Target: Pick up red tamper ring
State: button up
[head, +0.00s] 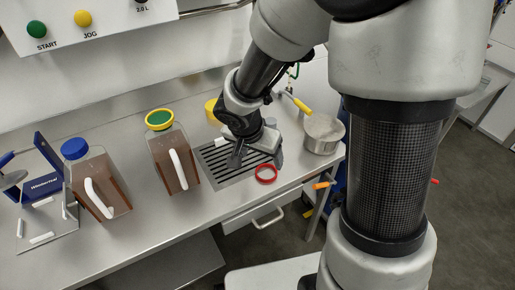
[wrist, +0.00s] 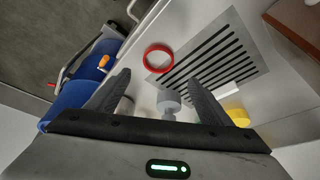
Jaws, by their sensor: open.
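The red tamper ring (head: 265,174) lies flat on the steel counter at the front right corner of the slotted drain grate. It also shows in the wrist view (wrist: 158,58), ahead of the fingertips and between their lines, its whole outline visible. My gripper (head: 243,158) hangs over the grate, just behind and left of the ring in the head view. In the wrist view my gripper (wrist: 158,84) has its two dark fingers spread wide with nothing held between them.
Two brown-filled jugs, one blue-capped (head: 98,185) and one green-capped with a yellow ring (head: 172,155), stand left of the grate (head: 215,172). A steel pot (head: 323,132) stands at right. A grey knobbed object (wrist: 168,104) shows between my fingers. The counter's front edge is close to the ring.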

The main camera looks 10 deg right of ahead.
aim_at(267, 173)
jog(key=x, duration=0.3)
jog(key=shift+b, duration=0.3)
jog(key=b+x, duration=0.1)
jog(key=x, duration=0.1)
jog(key=s+x, duration=0.1)
jog(key=x, duration=0.1)
jog(key=shift+w+f+b, duration=0.1)
jog(key=shift+f+b, duration=0.15)
jog(key=shift+b, duration=0.15)
jog(key=shift+w+f, duration=0.2)
jog(key=shift+f, duration=0.2)
jog(key=c, duration=1.1)
